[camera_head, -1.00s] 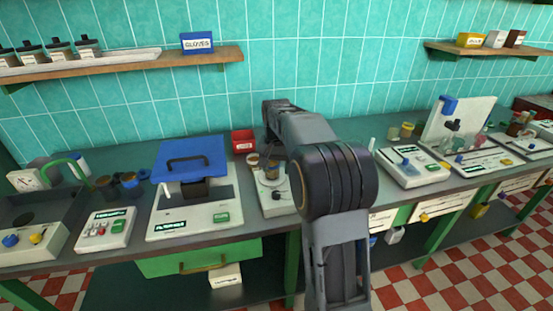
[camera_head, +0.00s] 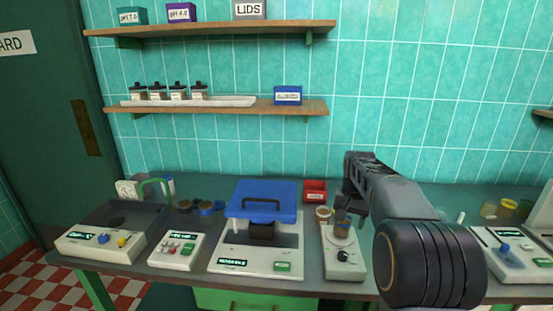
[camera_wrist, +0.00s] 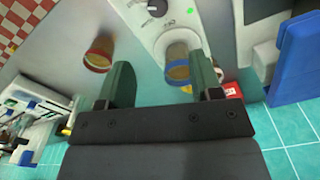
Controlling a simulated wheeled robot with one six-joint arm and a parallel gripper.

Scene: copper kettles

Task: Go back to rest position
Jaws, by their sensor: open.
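My gripper (camera_wrist: 163,88) is open in the wrist view, its two dark green fingers spread apart. A small jar with brown contents (camera_wrist: 177,62) shows between and beyond the fingertips, standing on a white device with a knob (camera_wrist: 157,8). I cannot tell whether the fingers touch the jar. In the head view my arm reaches in from the lower right, and my gripper (camera_head: 350,200) is by the jar (camera_head: 342,224) on the white device (camera_head: 343,258). The fingertips are hard to make out there.
A blue-lidded machine (camera_head: 262,202) stands left of the white device. A red box (camera_head: 315,190) and another jar (camera_head: 323,214) are close by. Shelves with a blue box (camera_head: 288,95) and several dark-lidded jars hang above. More devices (camera_head: 510,252) stand at right.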

